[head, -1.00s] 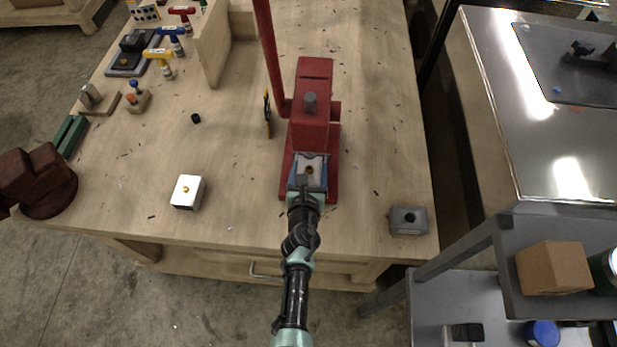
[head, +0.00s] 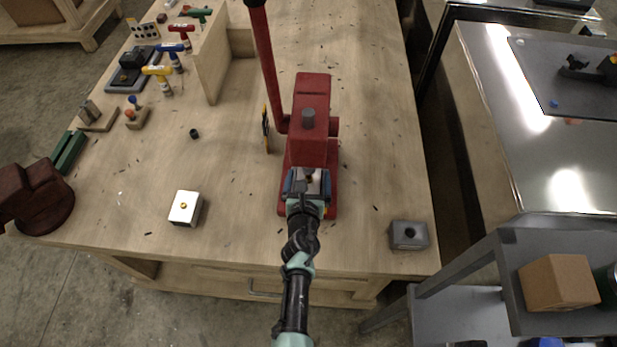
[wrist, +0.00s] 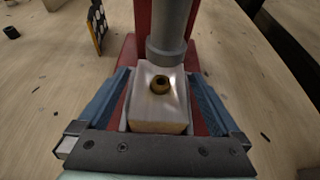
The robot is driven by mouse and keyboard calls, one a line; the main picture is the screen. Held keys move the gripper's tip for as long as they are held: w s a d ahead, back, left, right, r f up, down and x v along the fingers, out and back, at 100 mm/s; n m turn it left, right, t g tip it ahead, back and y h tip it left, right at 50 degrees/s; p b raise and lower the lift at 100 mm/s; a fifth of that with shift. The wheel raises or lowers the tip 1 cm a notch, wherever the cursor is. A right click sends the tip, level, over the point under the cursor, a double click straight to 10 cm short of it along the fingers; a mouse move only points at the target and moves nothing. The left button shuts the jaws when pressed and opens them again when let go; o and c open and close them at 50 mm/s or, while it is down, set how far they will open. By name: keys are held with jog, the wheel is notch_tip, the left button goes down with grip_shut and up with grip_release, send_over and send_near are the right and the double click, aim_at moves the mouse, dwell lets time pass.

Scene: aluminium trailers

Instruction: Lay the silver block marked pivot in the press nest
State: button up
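A silver block (wrist: 160,108) with a brass-ringed hole on top sits in the nest at the foot of the red press (head: 309,145), below the grey ram (wrist: 168,40). It looks level; I can read no marking on it. In the head view the block (head: 311,183) is partly covered by my gripper. My gripper (wrist: 160,95) has its blue fingers on both sides of the block, with gaps showing between fingers and block. It is open. The nest's pale side walls show beside the block; its floor is hidden.
A white-topped block with a brass centre (head: 185,207) stands to the left. A grey block with a dark hole (head: 408,235) stands near the right edge. A thin yellow and black piece (head: 266,130) stands beside the press. The bench front is otherwise clear.

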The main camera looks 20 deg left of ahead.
jog(key=shift+f, duration=0.1)
jog(key=shift+s, duration=0.15)
jog(key=shift+s+d+r+p, duration=0.1)
jog(key=shift+s+r+p, duration=0.2)
jog(key=shift+p, duration=0.1)
jog(key=p+v, duration=0.5)
jog(key=v, duration=0.7)
